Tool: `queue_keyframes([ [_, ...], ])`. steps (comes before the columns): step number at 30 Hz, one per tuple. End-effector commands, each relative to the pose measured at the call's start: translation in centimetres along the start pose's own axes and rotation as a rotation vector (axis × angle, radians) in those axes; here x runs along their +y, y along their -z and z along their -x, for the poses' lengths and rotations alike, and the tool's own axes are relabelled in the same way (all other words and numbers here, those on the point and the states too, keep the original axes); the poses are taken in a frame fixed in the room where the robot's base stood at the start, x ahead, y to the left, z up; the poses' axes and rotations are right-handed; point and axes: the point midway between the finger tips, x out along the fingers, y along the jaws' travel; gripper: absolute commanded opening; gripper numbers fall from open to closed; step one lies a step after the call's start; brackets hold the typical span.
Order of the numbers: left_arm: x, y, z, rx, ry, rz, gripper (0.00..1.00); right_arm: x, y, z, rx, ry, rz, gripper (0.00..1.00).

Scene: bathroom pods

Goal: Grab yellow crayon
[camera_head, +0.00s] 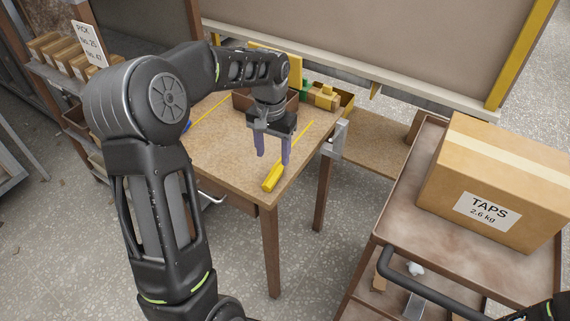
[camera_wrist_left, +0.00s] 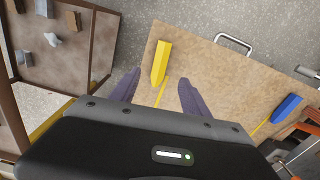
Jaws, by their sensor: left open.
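The yellow crayon (camera_head: 272,177) lies near the front right corner of the wooden table (camera_head: 225,165). In the left wrist view the yellow crayon (camera_wrist_left: 160,62) lies beyond and between the fingertips. My left gripper (camera_head: 273,158) is open and empty, pointing down over the table close to the crayon. I cannot tell the exact height of the fingertips above the table. My right gripper is not in view.
A blue crayon (camera_wrist_left: 287,107) lies farther along the table, mostly hidden by my arm in the head view. Thin yellow lines mark the tabletop. Open boxes with blocks (camera_head: 325,97) stand at the back. A cart with a TAPS carton (camera_head: 495,180) is at right.

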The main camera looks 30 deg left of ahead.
Motion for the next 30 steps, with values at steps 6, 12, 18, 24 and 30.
queue_keyframes([
  [6,-0.2,0.0,0.2,-0.001,0.003,0.003,0.55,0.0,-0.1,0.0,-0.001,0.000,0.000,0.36],
  [12,-0.2,0.0,0.0,-0.001,0.003,0.002,0.55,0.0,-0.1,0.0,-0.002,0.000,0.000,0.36],
  [18,-0.2,-0.1,-1.9,-0.004,0.002,0.002,0.55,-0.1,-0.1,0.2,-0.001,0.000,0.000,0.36],
  [24,-0.1,0.0,-2.5,0.000,0.003,0.002,0.55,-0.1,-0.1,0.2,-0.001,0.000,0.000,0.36],
  [30,-0.1,-0.1,-2.6,-0.001,0.002,0.002,0.55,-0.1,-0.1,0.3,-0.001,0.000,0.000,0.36],
])
